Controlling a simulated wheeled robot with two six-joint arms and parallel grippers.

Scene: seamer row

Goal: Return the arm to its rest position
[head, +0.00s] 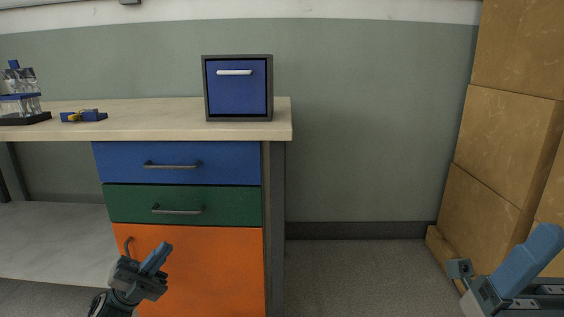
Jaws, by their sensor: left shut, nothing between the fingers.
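My left gripper (155,262) is low in the head view, in front of the orange cabinet door (215,270). Its blue-grey fingers are together and hold nothing. It appears apart from the door, though its exact distance is hard to tell. My right arm shows at the lower right corner, with a blue part (528,258) pointing up. I cannot make out the right gripper's fingertips clearly.
A workbench (185,125) carries a blue-fronted box (237,88), a small blue-and-yellow item (84,116) and a rack of clear vessels (20,98). Blue (130,164) and green (130,204) drawers are shut. Stacked cartons (500,130) stand right. Floor between is clear.

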